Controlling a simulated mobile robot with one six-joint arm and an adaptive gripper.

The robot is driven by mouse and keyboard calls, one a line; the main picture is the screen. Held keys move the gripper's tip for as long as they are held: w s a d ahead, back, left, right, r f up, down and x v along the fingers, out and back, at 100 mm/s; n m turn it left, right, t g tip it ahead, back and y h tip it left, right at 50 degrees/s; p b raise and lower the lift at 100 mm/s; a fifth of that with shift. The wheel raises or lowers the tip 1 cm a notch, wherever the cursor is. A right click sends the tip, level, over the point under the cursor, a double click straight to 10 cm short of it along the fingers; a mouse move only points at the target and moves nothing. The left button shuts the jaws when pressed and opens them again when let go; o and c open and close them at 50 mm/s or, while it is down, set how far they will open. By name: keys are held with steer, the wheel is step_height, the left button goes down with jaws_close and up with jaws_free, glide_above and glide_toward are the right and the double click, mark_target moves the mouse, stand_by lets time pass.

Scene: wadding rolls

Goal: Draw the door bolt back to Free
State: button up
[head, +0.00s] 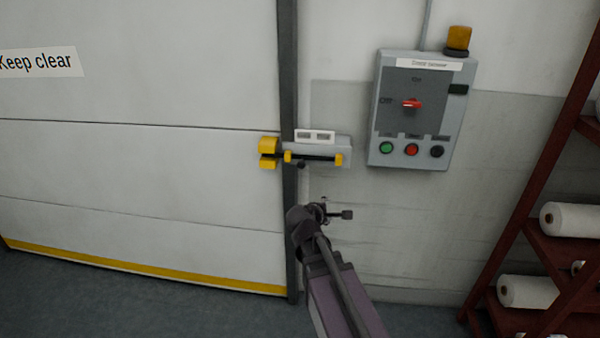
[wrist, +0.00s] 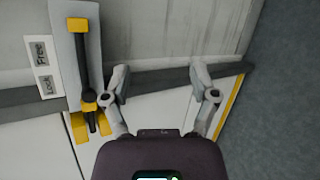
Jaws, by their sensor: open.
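The door bolt (head: 318,157) is a dark rod in two yellow guides on a grey plate (head: 335,146) beside the door. It also shows in the wrist view (wrist: 82,60). Its dark knob (head: 301,165) sits near the left guide, at the Lock end. The rod's end appears to lie in the yellow keeper (head: 268,152) on the door. In the wrist view the Free label (wrist: 40,52) and Lock label (wrist: 46,86) lie left of the plate. My gripper (wrist: 160,72) is open and empty. In the head view it (head: 328,212) is below the bolt, apart from it.
A grey control box (head: 415,110) with a red switch and an amber lamp hangs on the wall to the right. A dark red rack (head: 548,170) with white rolls (head: 572,219) stands at the far right. The pale door (head: 140,180) fills the left. The wall below the bolt looks clear.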

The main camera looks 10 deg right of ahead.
steer(key=w+a+r+n+t+y+b, duration=0.1)
steer(key=w+a+r+n+t+b, duration=0.1)
steer(key=w+a+n+t, duration=0.2)
steer(key=w+a+r+n+t+y+b, duration=0.1)
steer(key=w+a+n+t, duration=0.3)
steer(key=n, duration=0.7)
steer(key=shift+a+r+n+b, duration=0.3)
steer(key=shift+r+b, duration=0.2)
steer(key=shift+r, duration=0.05)
steer(key=shift+w, duration=0.1)
